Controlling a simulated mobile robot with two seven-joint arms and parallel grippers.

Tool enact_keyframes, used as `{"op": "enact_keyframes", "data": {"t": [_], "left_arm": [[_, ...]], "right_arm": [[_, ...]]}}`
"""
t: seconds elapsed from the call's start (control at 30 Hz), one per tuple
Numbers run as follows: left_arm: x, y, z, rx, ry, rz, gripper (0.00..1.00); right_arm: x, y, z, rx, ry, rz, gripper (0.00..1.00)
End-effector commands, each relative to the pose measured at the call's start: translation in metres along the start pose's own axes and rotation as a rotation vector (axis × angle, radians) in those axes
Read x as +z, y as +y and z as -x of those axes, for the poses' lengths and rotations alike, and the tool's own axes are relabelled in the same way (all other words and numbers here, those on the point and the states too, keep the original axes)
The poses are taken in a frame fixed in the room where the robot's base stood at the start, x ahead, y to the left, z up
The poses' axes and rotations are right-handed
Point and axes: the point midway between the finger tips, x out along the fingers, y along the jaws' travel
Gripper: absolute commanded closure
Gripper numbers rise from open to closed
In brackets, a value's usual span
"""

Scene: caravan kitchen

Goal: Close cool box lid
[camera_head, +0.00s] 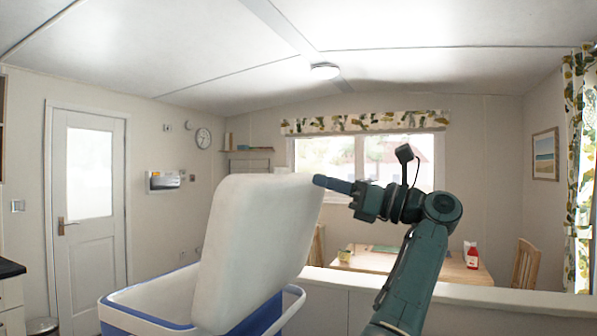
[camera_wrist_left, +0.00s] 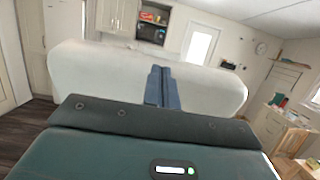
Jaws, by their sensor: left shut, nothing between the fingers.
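The cool box (camera_head: 150,300) is blue and white and stands at the lower left of the head view. Its thick white lid (camera_head: 258,245) stands up, open and tilted, above the box. My left gripper (camera_head: 322,182) is shut and empty, with its fingertips at the upper right edge of the lid. In the left wrist view the shut blue fingers (camera_wrist_left: 161,84) point at the lid (camera_wrist_left: 100,72), overlapping its broad pale face. They look to be touching or very close; I cannot tell which. The front of the box is cut off by the frame. My right gripper is not in view.
A low white partition (camera_head: 480,297) runs behind my arm. A white door (camera_head: 90,205) is at the left. The air above the lid is clear.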

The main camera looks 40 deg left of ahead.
Motion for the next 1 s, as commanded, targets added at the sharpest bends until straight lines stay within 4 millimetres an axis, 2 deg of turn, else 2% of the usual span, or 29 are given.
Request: {"op": "enact_keyframes", "data": {"t": [0.1,0.33,1.0], "left_arm": [[0.002,0.0,-0.026,0.003,-0.002,0.0,1.0],[0.002,0.0,-0.056,0.0,-0.002,-0.002,1.0],[0.001,0.0,-0.07,-0.001,-0.001,-0.001,1.0]], "right_arm": [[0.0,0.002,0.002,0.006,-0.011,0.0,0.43],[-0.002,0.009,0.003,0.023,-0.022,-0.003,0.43],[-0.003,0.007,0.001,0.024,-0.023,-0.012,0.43]]}}
